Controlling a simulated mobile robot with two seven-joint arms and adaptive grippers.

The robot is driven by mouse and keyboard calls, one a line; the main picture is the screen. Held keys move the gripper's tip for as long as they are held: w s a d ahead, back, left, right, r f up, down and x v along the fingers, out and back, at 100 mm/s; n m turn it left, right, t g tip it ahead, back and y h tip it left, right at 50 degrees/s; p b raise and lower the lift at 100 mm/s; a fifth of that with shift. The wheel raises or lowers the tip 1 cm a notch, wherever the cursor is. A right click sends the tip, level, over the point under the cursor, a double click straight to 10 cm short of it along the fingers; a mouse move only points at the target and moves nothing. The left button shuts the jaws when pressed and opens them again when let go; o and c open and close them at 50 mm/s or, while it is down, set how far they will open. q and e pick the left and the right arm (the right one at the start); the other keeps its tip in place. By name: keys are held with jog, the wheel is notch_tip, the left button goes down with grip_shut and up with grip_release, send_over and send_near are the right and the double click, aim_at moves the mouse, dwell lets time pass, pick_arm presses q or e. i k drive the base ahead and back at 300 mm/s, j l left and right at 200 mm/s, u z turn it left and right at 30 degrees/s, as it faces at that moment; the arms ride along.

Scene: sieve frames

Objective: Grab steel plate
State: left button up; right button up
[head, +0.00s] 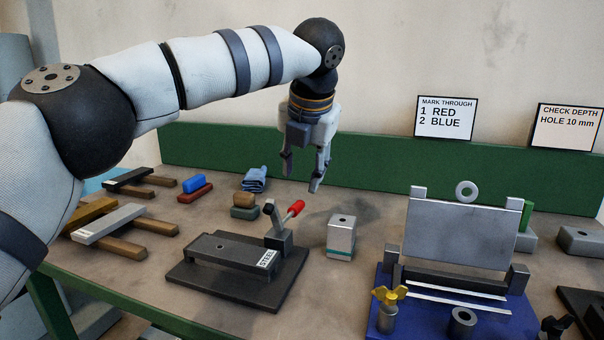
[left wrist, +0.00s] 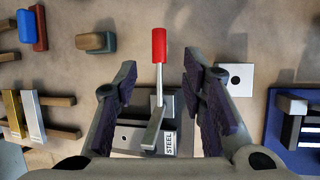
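A dark grey plate (head: 228,250) with a white STEEL label (head: 267,258) lies flat on a black base (head: 200,280) at the front middle. A toggle clamp with a red handle (head: 294,208) stands at its right end; the handle is tilted up. In the left wrist view the STEEL label (left wrist: 170,142) and red handle (left wrist: 159,46) show between the fingers. My left gripper (head: 302,174) is open and empty, pointing down above and behind the clamp. Its palm hides part of the plate in the wrist view. My right gripper is not in view.
A silver block (head: 341,238) stands right of the clamp. A blue fixture (head: 450,312) holds an upright silver panel (head: 458,232) at the right.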

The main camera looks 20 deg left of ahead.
aim_at(260, 260)
jog(key=k+l, duration=0.5)
jog(key=k, duration=0.15)
jog(key=k+l, duration=0.55)
jog(key=k, duration=0.15)
